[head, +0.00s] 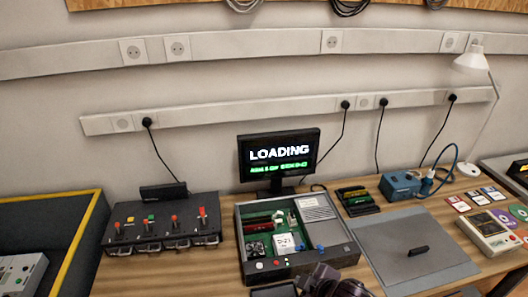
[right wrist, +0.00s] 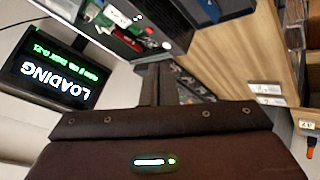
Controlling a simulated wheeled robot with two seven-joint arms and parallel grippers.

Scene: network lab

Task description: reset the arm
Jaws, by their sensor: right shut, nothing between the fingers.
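My right gripper (head: 322,277) shows at the bottom edge of the head view, dark and partly cut off, just in front of the open computer case (head: 290,240). In the right wrist view my right gripper (right wrist: 158,82) has its dark fingers together with nothing between them. The monitor (head: 279,155) behind the case reads LOADING, and the monitor also shows in the right wrist view (right wrist: 52,75). My left gripper is in neither view.
A black switch box (head: 163,232) stands left of the case, beside a yellow-edged dark tray (head: 75,235). To the right lie a grey mat (head: 440,262) with a small black piece (head: 418,251), a blue box (head: 400,185) and a beige handheld device (head: 490,235).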

